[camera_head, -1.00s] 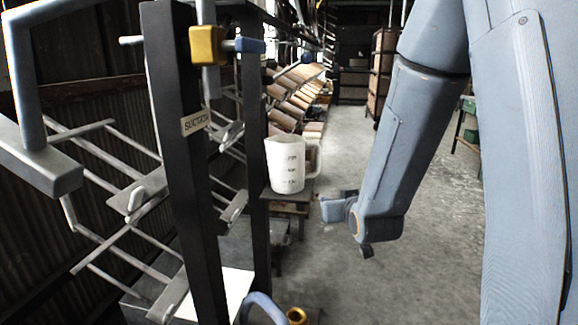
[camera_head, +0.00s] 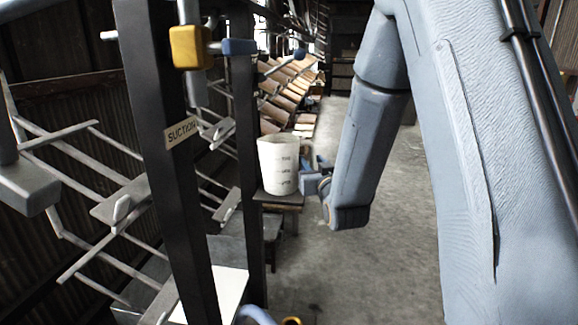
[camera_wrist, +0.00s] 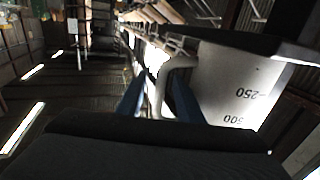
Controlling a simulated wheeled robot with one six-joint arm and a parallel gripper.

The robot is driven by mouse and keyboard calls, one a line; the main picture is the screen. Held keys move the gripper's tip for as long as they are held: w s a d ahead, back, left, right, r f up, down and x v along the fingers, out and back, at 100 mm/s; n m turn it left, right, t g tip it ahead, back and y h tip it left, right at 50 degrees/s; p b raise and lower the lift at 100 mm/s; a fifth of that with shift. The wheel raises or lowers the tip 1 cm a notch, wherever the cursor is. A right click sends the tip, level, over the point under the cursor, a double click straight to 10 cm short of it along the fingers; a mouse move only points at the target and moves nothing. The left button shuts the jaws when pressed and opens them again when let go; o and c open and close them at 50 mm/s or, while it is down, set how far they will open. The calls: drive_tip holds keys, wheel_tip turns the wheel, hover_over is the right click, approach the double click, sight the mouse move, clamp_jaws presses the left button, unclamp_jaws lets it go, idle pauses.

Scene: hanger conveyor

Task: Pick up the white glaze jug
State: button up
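The white glaze jug (camera_head: 278,168) stands upright on a small dark stand (camera_head: 283,202), with measuring marks on its front and its handle to the right. In the wrist view the jug (camera_wrist: 228,88) is large at the right. Its pale handle (camera_wrist: 176,66) reaches between my two blue fingers. My gripper (camera_head: 308,180) is at the handle side of the jug, low beside the handle. In the wrist view my gripper (camera_wrist: 157,98) is open, with its fingers apart on either side of the handle. Whether either finger touches the handle is unclear.
A black post with a SUCTION label (camera_head: 182,132) and a second dark post (camera_head: 249,150) stand left of the jug. Grey hanger racks (camera_head: 120,205) fill the left side. Sloped brown boards (camera_head: 290,95) lie behind. The concrete floor (camera_head: 395,240) at the right is clear.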

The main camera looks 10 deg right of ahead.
drive_tip(key=shift+w+a+f, duration=0.1)
drive_tip(key=shift+w+f, duration=0.1)
drive_tip(key=shift+w, duration=1.55)
clamp_jaws()
drive_tip(key=shift+r, duration=0.2)
